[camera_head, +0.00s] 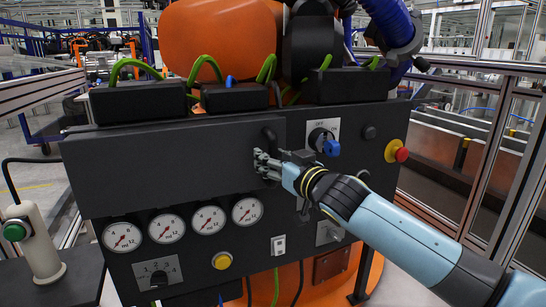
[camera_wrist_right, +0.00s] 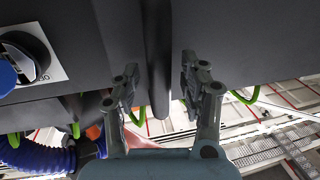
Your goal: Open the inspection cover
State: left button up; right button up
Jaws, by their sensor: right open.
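The inspection cover (camera_head: 150,172) is a wide dark grey panel on the front of the drive unit, above the row of gauges. It looks closed against the unit's front. Its black handle (camera_head: 269,136) is near the cover's right edge, partly hidden behind my right gripper (camera_head: 264,166). In the right wrist view, the handle (camera_wrist_right: 157,55) is a dark bar between the two fingers of my open right gripper (camera_wrist_right: 158,85). My left gripper is not in view.
Black connectors with green cables (camera_head: 235,97) line the top. A post with a green button (camera_head: 38,245) stands at left.

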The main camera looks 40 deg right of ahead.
jog(key=shift+c, duration=0.3)
grip_shut()
jog(key=shift+a, duration=0.1)
dwell(0.4)
